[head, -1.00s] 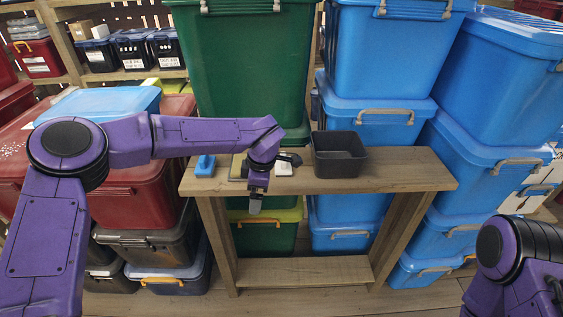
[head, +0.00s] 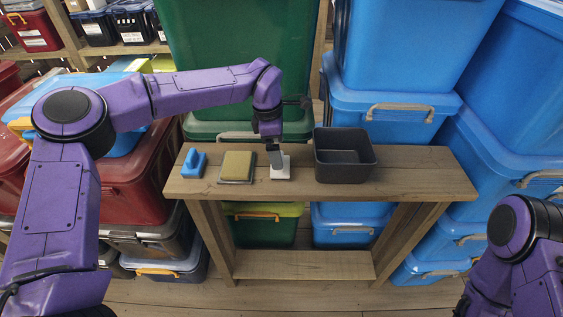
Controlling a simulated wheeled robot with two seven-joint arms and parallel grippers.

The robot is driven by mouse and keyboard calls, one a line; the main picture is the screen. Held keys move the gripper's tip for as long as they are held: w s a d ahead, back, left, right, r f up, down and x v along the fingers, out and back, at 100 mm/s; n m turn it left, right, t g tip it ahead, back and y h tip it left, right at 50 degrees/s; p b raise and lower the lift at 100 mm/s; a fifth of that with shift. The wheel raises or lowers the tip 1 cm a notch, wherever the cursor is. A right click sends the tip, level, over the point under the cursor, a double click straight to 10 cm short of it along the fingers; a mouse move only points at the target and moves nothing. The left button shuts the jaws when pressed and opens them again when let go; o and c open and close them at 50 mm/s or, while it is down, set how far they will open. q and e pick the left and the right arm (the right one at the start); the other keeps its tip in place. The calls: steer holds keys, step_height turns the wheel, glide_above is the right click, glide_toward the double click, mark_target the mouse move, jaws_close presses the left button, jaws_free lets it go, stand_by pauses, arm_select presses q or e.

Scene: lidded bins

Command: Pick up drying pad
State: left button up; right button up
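A small wooden table (head: 420,183) stands in front of me. On it, from left to right, are a blue handled block (head: 192,166), a flat tan pad with a grey underside (head: 237,165), and a small white square pad (head: 286,172). The frames do not show for sure which one is the drying pad. My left gripper (head: 276,163) points down at the white pad and covers part of it. Whether it touches the pad, and whether its fingers are apart, I cannot tell. My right arm shows at the lower right, with its gripper out of view.
A dark open bin (head: 345,165) stands on the table just right of the white pad. Stacked blue bins (head: 405,118) and a green bin (head: 240,70) rise behind. Red bins (head: 135,185) stand to the left. The table's right end is clear.

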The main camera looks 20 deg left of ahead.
arm_select(q)
steer(key=f, duration=0.2)
steer(key=f+p, duration=0.1)
steer(key=f, duration=0.1)
steer(key=d+f+p, duration=0.1)
steer(key=shift+w+f, duration=0.4)
steer(key=shift+f, duration=0.15)
steer(key=shift+s, duration=0.25)
steer(key=shift+w, duration=0.1)
steer(key=c, duration=0.8)
step_height(320, 180, up, 3)
steer(key=shift+w+b, duration=0.1)
steer(key=shift+b, duration=0.35)
steer(key=s+r+b, duration=0.1)
steer(key=s+r, duration=0.2)
steer(key=s, duration=0.1)
steer(key=s+a+r+b, duration=0.1)
steer(key=s+r+b, duration=0.1)
steer(key=s, duration=0.3)
steer(key=s+r+b, duration=0.1)
steer(key=s+r, duration=0.4)
steer(key=shift+a, duration=0.3)
